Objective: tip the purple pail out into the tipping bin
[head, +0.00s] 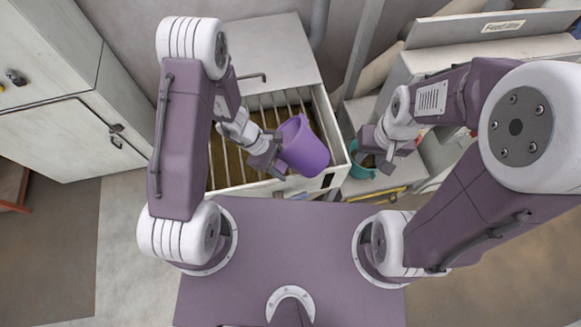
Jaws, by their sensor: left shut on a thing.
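The purple pail (305,150) hangs tilted over the right part of the tipping bin (334,128). Its mouth and contents cannot be made out from here. My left gripper (277,163) is shut on the pail at its left side. The bin is a pale open box with metal bars across it and brown material between and below the bars. My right gripper (383,160) is to the right of the bin, apart from the pail; its finger gap is not clear.
A teal round container (362,170) is partly hidden behind my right gripper. A labelled pale machine (500,27) stands at the back right. A pale cabinet (65,135) stands at the left. Grey floor lies open at the lower left.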

